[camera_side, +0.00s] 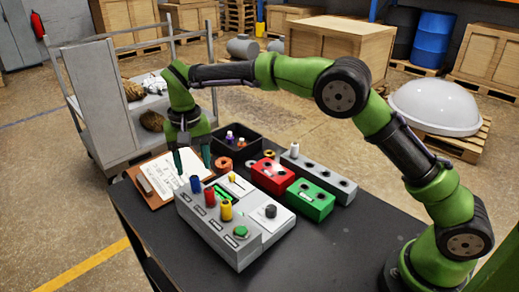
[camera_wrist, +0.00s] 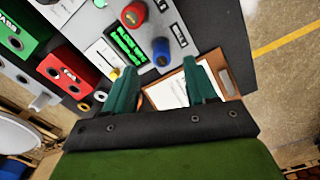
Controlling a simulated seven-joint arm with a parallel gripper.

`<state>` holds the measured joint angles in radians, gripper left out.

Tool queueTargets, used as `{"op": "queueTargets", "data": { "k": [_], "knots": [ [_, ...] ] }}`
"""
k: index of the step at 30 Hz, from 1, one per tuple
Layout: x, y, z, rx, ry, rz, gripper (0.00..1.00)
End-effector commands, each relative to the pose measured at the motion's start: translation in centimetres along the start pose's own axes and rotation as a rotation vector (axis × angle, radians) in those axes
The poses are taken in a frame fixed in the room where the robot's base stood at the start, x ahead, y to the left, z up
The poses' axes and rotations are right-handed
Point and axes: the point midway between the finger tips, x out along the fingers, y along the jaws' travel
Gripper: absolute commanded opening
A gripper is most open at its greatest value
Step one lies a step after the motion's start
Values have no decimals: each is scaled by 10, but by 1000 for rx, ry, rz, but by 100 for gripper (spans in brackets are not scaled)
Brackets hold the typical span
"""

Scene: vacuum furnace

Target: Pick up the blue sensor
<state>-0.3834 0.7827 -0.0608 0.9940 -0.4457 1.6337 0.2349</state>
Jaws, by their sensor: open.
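The blue sensor (camera_side: 195,184) stands upright at the far left corner of the grey control box (camera_side: 245,249), in a row with a red one (camera_side: 210,196) and a yellow one (camera_side: 226,211). In the wrist view, the blue sensor (camera_wrist: 161,51) shows its round top just beyond the fingertips, and the red one (camera_wrist: 134,14) is above it. My gripper (camera_side: 193,168) is open and empty, pointing down close above the blue sensor. Its two green fingers (camera_wrist: 160,68) are spread to either side of the blue sensor in the wrist view, apart from it.
A clipboard (camera_side: 150,200) lies left of the control box. A red block (camera_side: 272,176), a green block (camera_side: 310,200) and a grey socket strip (camera_side: 343,190) stand to the right. A black bin (camera_side: 252,147) holds small bottles behind. The table's front right (camera_side: 330,255) is clear.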

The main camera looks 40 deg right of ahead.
Motion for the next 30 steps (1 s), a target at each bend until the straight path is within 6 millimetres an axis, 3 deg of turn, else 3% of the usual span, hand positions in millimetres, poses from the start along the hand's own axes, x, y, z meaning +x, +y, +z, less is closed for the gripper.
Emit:
{"op": "queueTargets", "data": {
  "k": [12,20,30],
  "knots": [
    [49,-2,-1,0,-1,0,56],
    [53,-2,-1,0,0,-1,56],
    [53,-2,-1,0,1,-1,7]
  ]
}}
